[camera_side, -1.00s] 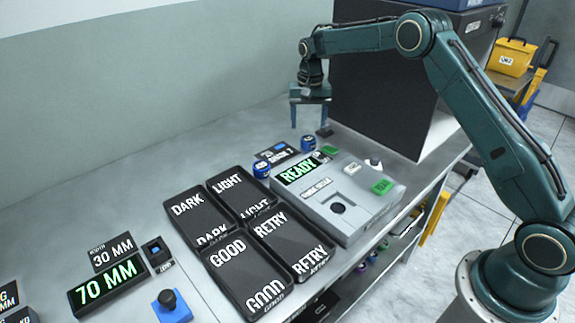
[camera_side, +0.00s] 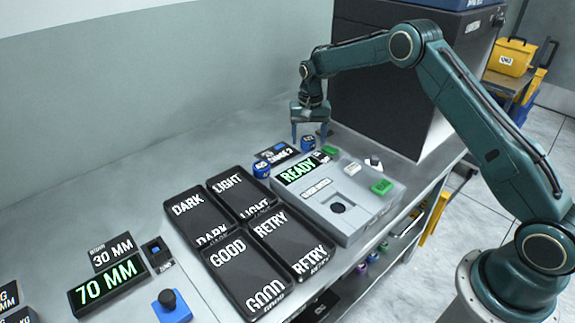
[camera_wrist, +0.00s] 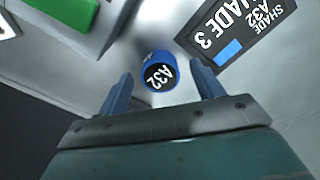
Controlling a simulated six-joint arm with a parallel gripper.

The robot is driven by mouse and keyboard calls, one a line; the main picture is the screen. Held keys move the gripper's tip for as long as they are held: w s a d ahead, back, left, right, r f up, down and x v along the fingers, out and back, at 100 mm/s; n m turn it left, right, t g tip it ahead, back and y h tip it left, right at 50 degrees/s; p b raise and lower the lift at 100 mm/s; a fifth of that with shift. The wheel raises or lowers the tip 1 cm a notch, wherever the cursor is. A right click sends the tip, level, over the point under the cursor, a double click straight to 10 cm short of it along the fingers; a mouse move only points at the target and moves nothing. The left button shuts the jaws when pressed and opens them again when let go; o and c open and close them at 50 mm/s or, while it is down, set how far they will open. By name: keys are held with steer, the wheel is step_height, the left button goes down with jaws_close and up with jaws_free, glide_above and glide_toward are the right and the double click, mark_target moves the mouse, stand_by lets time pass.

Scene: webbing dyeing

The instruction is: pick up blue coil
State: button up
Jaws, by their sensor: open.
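A blue coil (camera_side: 308,143) with a dark label stands on the bench behind the grey machine. In the wrist view the blue coil (camera_wrist: 158,72) shows its dark top marked A32, between and just beyond my fingertips. A second blue coil (camera_side: 262,169) stands to its left, nearer the machine's left corner. My gripper (camera_side: 309,138) points down over the first coil, its blue fingers spread on either side. In the wrist view my gripper (camera_wrist: 163,82) is open and empty. I cannot tell whether the fingers touch the coil.
A SHADE 3 card (camera_wrist: 238,28) lies beside the coil. The grey machine (camera_side: 340,200) with a READY display (camera_side: 297,170) stands in front. Black trays (camera_side: 245,270) marked DARK, LIGHT, GOOD and RETRY sit left of it. A dark cabinet (camera_side: 385,85) rises behind.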

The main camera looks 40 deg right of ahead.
mark_target(309, 139)
steer(key=shift+c, duration=0.5)
steer(key=c, duration=1)
steer(key=shift+r, duration=0.15)
step_height(309, 139, up, 20)
steer(key=shift+f, duration=0.1)
stand_by(0.4)
